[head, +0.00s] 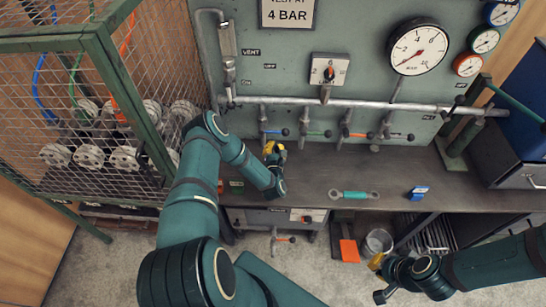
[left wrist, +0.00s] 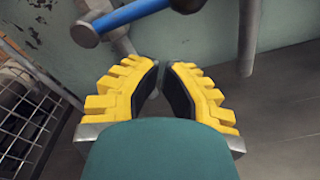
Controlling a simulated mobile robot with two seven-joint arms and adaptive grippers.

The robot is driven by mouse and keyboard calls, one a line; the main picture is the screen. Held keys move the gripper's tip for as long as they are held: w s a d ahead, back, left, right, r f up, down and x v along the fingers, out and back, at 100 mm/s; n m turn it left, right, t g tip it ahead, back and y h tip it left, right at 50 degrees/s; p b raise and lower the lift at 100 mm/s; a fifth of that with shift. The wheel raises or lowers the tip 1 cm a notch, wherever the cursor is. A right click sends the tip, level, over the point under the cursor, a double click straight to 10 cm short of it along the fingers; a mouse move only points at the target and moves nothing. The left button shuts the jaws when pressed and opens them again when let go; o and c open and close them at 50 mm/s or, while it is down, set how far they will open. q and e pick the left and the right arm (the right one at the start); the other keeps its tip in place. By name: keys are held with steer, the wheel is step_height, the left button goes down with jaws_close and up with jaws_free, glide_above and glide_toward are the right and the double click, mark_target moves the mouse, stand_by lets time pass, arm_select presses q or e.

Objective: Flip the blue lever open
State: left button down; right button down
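The blue lever (head: 273,131) is on the first valve hanging under the long pipe. It points to the right and ends in a dark round knob. In the left wrist view the blue lever (left wrist: 137,14) runs across the top, beyond my fingertips. My left gripper (head: 272,148), with yellow fingers, is just below the lever in the head view.
A green lever (head: 318,133) and two orange-toned levers hang further right along the pipe (head: 340,103). A mesh cage (head: 60,110) stands at the left. The bench middle is mostly clear.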

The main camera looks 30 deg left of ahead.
arm_select(q)
steer(key=shift+w+d+r, duration=0.2)
steer(key=shift+w+r, duration=0.15)
steer(key=shift+r, duration=0.3)
steer(key=shift+w+d+r, duration=0.2)
steer(key=shift+w+r, duration=0.15)
steer(key=shift+r, duration=0.3)
arm_select(e)
steer(key=shift+w+r, duration=0.1)
steer(key=shift+r, duration=0.2)
arm_select(q)
steer(key=shift+a, duration=0.1)
arm_select(e)
steer(key=shift+d+f, duration=0.1)
steer(key=shift+d, duration=0.05)
arm_select(q)
steer(key=shift+r+n, duration=0.15)
steer(key=shift+n, duration=0.25)
arm_select(e)
steer(key=shift+d+f, duration=0.25)
steer(key=shift+d, duration=0.35)
arm_select(q)
steer(key=shift+b, duration=0.3)
